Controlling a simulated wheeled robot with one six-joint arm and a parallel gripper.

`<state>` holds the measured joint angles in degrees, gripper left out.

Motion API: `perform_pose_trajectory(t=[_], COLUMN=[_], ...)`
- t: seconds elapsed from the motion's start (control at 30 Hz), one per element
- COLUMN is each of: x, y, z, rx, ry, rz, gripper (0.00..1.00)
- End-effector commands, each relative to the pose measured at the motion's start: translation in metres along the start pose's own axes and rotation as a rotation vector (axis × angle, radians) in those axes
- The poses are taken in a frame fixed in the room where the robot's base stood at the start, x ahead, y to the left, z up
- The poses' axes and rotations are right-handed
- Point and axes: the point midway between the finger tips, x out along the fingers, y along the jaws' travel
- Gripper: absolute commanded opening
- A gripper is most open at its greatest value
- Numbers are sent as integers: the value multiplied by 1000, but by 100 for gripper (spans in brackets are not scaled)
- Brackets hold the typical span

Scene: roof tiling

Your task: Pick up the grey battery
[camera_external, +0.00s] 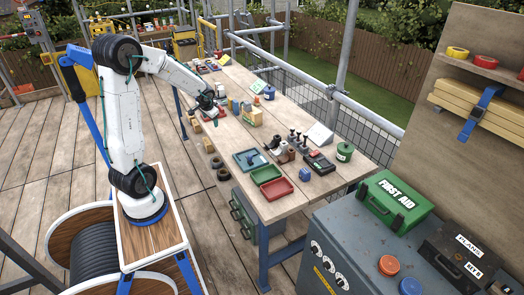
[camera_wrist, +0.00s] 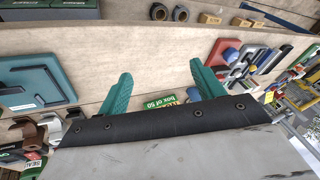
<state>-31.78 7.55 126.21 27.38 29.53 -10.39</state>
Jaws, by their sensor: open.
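My gripper (camera_external: 209,112) hangs above the left edge of the long wooden workbench (camera_external: 330,178), near its middle. In the wrist view its two teal fingers (camera_wrist: 162,88) are spread apart, with nothing between them but bench top and a green box behind. I cannot pick out the grey battery with certainty in either view. Small items on the bench are too small to tell apart in the external view, and my gripper body hides the lower middle of the wrist view.
A teal tray (camera_external: 249,158) and red tray (camera_external: 266,174) lie toward the bench's near end. The wrist view shows a green box (camera_wrist: 158,103) and red and blue tools (camera_wrist: 222,52). A green first aid box (camera_external: 395,201) stands on a grey cabinet (camera_external: 345,240).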

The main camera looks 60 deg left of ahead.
Motion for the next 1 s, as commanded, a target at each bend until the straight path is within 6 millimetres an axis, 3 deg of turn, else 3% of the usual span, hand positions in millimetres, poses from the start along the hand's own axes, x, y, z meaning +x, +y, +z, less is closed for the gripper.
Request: perform_pose_trajectory(t=[0.03, 0.2, 0.33, 0.43, 0.53, 0.73, 1.0], x=[28, 106, 148, 147, 118, 90, 100], y=[-15, -52, -59, -45, -28, -10, 3], z=[-18, -86, -138, -175, -204, -216, -236], rx=[-8, -3, 24, 63, 102, 108, 94], ry=[44, 287, 528, 710, 856, 965, 971], rz=[-7, 20, 127, 250, 358, 485, 502], gripper=[67, 67, 67, 67, 67, 67, 67])
